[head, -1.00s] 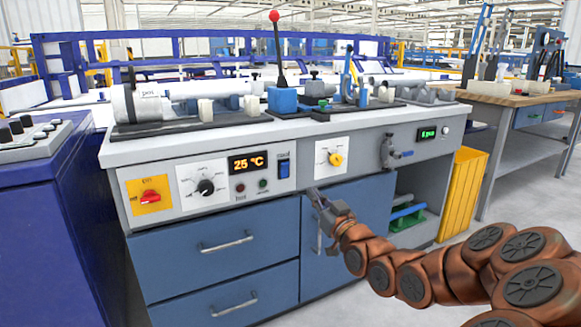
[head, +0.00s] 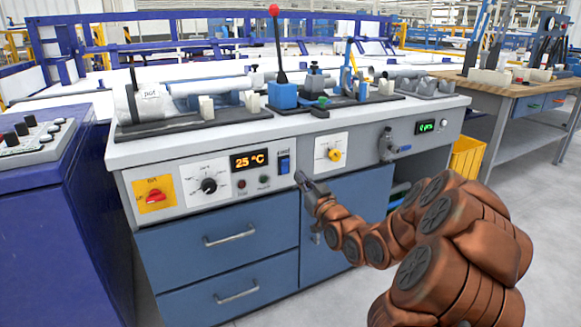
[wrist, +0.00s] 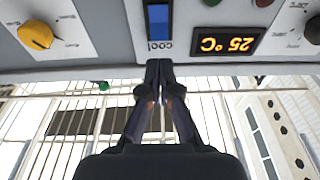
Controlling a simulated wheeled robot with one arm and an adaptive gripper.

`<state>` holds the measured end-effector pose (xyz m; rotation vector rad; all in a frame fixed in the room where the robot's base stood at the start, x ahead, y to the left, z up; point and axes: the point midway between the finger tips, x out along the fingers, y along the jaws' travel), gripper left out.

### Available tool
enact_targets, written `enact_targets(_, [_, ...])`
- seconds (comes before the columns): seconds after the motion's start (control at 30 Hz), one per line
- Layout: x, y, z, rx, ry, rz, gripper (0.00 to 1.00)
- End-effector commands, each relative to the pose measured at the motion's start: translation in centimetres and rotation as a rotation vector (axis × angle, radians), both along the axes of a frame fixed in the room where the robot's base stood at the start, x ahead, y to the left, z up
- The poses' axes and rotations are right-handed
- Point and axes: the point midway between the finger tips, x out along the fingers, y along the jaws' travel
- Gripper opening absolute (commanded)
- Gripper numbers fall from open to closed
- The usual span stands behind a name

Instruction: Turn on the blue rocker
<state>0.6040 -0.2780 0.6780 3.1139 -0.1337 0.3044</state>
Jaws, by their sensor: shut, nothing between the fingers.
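The blue rocker (head: 284,165) is a small upright switch on the grey front panel, right of the orange 25 °C display (head: 249,161). It also shows in the wrist view (wrist: 158,20), upside down at the top middle, above the "cool" label. My gripper (head: 300,177) is shut and empty, just right of and below the rocker in the head view. In the wrist view my shut fingertips (wrist: 159,64) point up at the label, just short of the rocker in the picture. I cannot tell whether they touch the panel.
A red knob (head: 155,196) on yellow, a black dial (head: 209,186) and a yellow knob (head: 334,155) flank the rocker on the panel. A grey valve with a blue handle (head: 404,148) is farther right. Blue drawers (head: 230,240) lie below. A red-topped lever (head: 275,40) stands on the bench.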

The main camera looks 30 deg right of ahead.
Motion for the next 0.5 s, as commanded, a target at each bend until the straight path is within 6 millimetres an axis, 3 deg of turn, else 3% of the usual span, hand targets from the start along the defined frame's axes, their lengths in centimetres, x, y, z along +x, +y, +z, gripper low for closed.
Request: enact_targets(0.5, [5.2,-0.4,0.8,0.0,0.0,0.001,0.0])
